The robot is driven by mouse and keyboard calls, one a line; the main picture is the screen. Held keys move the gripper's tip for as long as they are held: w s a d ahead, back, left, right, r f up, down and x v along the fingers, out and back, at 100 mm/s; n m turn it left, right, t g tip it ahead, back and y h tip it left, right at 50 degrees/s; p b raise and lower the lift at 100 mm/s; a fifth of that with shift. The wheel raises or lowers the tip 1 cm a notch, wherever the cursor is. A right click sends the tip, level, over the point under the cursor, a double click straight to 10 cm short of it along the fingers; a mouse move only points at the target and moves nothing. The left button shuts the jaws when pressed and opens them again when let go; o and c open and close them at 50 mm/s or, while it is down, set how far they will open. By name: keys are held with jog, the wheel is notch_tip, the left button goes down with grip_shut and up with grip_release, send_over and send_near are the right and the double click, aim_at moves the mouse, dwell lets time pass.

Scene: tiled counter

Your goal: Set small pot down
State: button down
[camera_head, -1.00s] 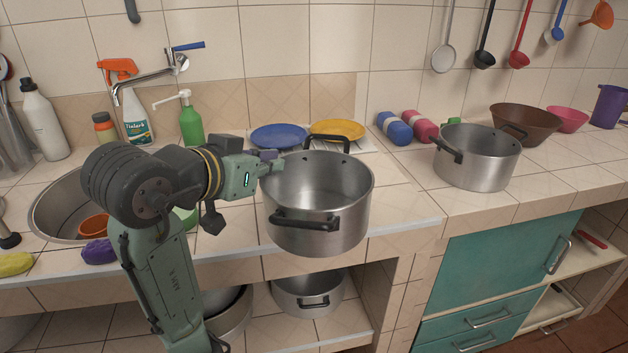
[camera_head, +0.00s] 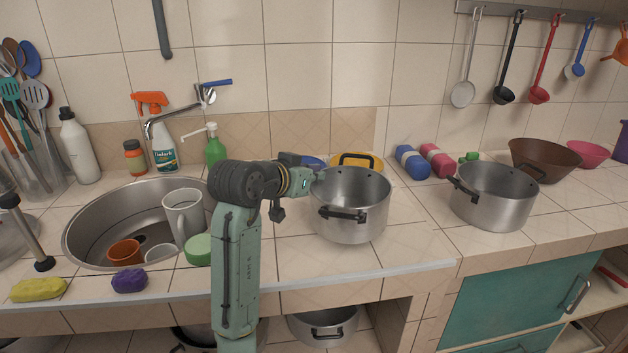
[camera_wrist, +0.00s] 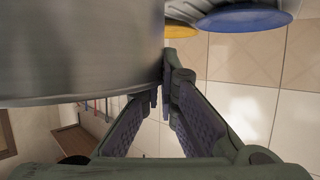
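The small pot (camera_head: 350,222) is a steel pot with black handles, upright over the counter right of the sink. I cannot tell whether its base touches the tiles. My gripper (camera_head: 318,175) is at its upper left side, shut on its rim. In the wrist view the steel wall of the pot (camera_wrist: 80,45) fills the upper left. The fingers of my gripper (camera_wrist: 162,92) come close together at the pot's edge there; the exact contact is partly hidden. The tiled counter (camera_head: 290,262) lies below, with bare tiles in front of the pot.
A second steel pot (camera_head: 492,205) stands to the right. A yellow plate (camera_head: 365,158) and a blue plate (camera_head: 313,162) lie behind the held pot. A blue roll (camera_head: 411,162) and a pink roll (camera_head: 436,160) lie at the back. The sink (camera_head: 95,235) holds cups and a jug.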

jog(key=shift+f, duration=1.2)
jog(key=shift+f, duration=0.15)
jog(key=c, duration=1.8)
grip_release()
jog(key=shift+s+a+r, duration=0.1)
jog(key=shift+s+r, duration=0.05)
jog(key=shift+r, duration=0.15)
jog(key=b+v, duration=0.2)
jog(key=v, duration=0.9)
jog(key=shift+s+a, duration=0.15)
jog(key=shift+s, duration=0.2)
